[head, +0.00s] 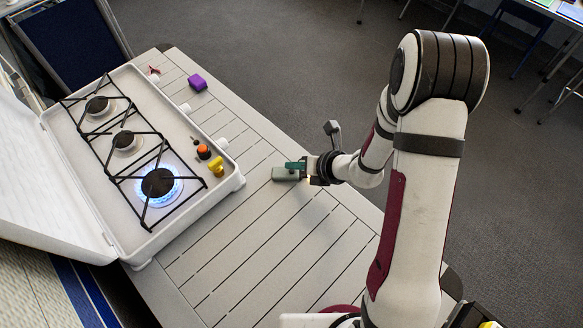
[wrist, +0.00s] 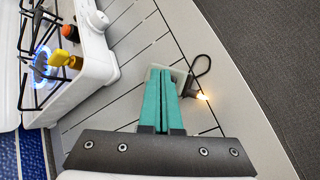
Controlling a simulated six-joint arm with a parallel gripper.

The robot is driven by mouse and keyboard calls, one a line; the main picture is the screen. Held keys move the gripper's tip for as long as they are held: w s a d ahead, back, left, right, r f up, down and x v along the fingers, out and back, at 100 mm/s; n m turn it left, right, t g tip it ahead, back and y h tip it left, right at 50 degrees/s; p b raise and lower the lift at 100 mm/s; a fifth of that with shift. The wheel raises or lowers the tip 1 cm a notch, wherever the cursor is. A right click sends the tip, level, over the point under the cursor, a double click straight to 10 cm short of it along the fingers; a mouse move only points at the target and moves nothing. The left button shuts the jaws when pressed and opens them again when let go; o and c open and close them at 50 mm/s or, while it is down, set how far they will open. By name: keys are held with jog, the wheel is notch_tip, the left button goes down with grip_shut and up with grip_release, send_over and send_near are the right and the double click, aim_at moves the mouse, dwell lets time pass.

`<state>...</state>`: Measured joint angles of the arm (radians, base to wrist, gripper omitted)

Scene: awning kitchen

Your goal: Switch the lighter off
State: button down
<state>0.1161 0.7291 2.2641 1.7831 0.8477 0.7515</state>
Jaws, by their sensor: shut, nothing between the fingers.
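The lighter (head: 285,174) looks like a grey-green block lying on the slatted table. In the wrist view its pale body (wrist: 180,76) shows partly behind my fingers, with a dark loop and a dark end on its right side. A small orange-yellow flame (wrist: 203,97) burns at that end. My gripper (head: 294,165) is at the lighter, its teal fingers pressed together with nothing between them. In the wrist view the fingertips (wrist: 161,70) overlap the lighter's left part. I cannot tell whether they touch it.
A white camping stove (head: 233,181) stands left of the lighter, its nearest burner (head: 158,183) lit with blue flame. The near table (head: 270,260) is clear.

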dwell(0.4)
jog(key=shift+f, duration=0.45)
dwell(0.3)
jog(key=shift+r, duration=0.5)
notch_tip(320, 180, up, 6)
dwell(0.3)
